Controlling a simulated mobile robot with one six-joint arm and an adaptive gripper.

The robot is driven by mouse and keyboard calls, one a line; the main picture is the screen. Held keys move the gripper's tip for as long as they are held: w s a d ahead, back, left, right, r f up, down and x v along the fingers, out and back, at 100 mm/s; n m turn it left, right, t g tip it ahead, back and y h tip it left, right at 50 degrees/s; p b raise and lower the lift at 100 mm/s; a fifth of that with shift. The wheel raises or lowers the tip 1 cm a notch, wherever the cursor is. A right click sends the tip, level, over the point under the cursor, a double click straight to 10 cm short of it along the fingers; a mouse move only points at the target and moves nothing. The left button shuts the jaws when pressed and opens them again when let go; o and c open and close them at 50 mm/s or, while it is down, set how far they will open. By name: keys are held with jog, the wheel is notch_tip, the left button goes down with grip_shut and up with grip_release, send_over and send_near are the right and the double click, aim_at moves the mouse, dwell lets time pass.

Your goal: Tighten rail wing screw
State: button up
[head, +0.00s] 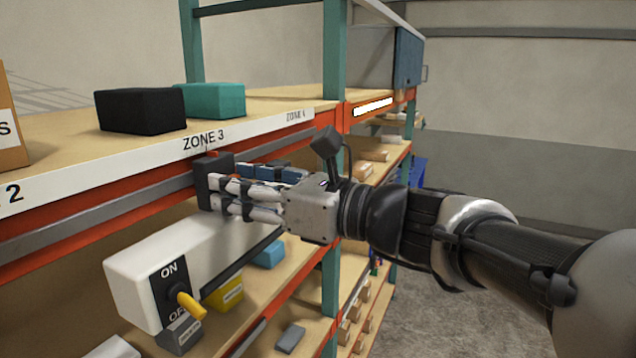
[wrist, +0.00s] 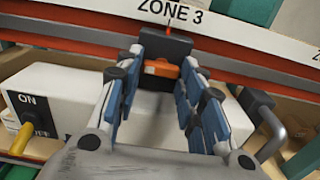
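The rail wing screw appears as a small orange piece (wrist: 161,68) on a dark block (wrist: 166,46) in the wrist view. In the head view the dark block (head: 203,184) sits on the grey rail below the ZONE 3 label, with a bit of red at its top. My gripper (head: 215,192) reaches left to the block, its fingers nearly level. In the wrist view my gripper (wrist: 170,65) has its blue-padded fingers apart, with the orange piece showing between the tips. I cannot tell whether the pads touch it.
A black box (head: 140,110) and a teal box (head: 212,100) stand on the shelf above. A teal post (head: 334,60) rises behind my wrist.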

jog(key=o, duration=0.3)
jog(key=v, duration=1.2)
jog(key=shift+f, duration=0.1)
